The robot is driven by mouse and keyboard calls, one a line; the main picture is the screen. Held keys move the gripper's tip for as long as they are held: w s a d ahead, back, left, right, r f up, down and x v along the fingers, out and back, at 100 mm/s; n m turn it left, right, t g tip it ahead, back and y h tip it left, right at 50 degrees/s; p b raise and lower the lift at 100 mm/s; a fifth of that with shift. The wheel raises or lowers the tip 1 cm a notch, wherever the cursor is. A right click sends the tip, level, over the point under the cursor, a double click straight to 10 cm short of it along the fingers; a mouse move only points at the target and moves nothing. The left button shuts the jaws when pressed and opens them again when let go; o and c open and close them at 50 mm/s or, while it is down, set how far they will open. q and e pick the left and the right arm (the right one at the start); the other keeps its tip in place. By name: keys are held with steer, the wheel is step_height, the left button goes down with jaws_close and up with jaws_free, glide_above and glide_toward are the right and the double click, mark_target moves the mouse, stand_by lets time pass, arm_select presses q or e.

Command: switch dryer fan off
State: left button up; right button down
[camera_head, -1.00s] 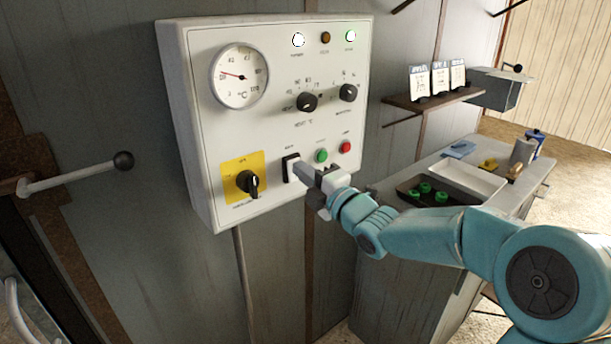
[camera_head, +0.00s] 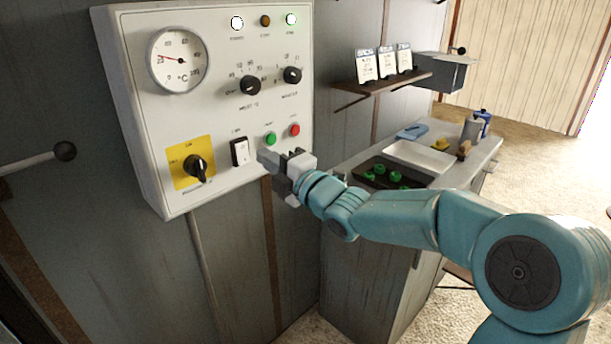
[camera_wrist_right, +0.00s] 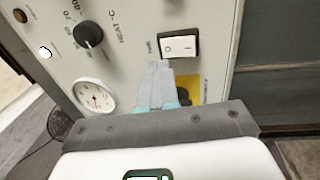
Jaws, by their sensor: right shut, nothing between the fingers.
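The white control panel (camera_head: 215,110) hangs on the grey wall. On it is a white rocker switch (camera_head: 240,152) in a black frame, right of the yellow plate (camera_head: 180,181) with its black rotary knob (camera_head: 198,168). The rocker also shows in the right wrist view (camera_wrist_right: 179,45), with a line mark and a round mark; which side is pressed in I cannot tell. My right gripper (camera_head: 268,160) is shut and empty, just right of the rocker in the head view. Its fingertips (camera_wrist_right: 160,68) appear close to the rocker, apart from it. My left gripper is out of view.
A green button (camera_head: 271,138) and a red button (camera_head: 295,129) sit just above my right gripper. A dial gauge (camera_head: 180,60), two black knobs and lamps are higher up. A bench with a dark tray (camera_head: 378,168) stands behind my right arm. A ball-ended lever (camera_head: 64,152) juts in at left.

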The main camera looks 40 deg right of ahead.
steer(key=s+r+b, duration=0.1)
steer(key=s+b, duration=0.1)
steer(key=s, duration=0.7)
steer(key=w+a+f+m+g+y, duration=0.1)
steer(key=w+a+f+g+y, duration=0.25)
steer(key=f, duration=0.65)
steer(key=w+a+f+g+h, duration=0.15)
steer(key=w+a+f, duration=0.35)
steer(key=f, duration=0.6)
steer(key=s+a+f+m+g+y, duration=0.1)
steer(key=s+a+f+m+g, duration=0.15)
steer(key=f, duration=0.35)
steer(key=s+a+f+m+g, duration=0.1)
steer(key=a+f, duration=0.3)
steer(key=f, duration=0.3)
steer(key=s+a+f+m+g, duration=0.35)
steer(key=s+f, duration=0.25)
steer(key=f, duration=0.2)
steer(key=s+a+f+m+g, duration=0.2)
steer(key=s+a+f, duration=0.25)
steer(key=f, duration=0.35)
steer(key=s+f+m+g, duration=0.5)
steer(key=s+m, duration=0.6)
steer(key=s, duration=0.2)
steer(key=shift+s+a+f+h, duration=0.15)
steer(key=shift+s+f+h, duration=0.05)
steer(key=shift+s+h, duration=0.15)
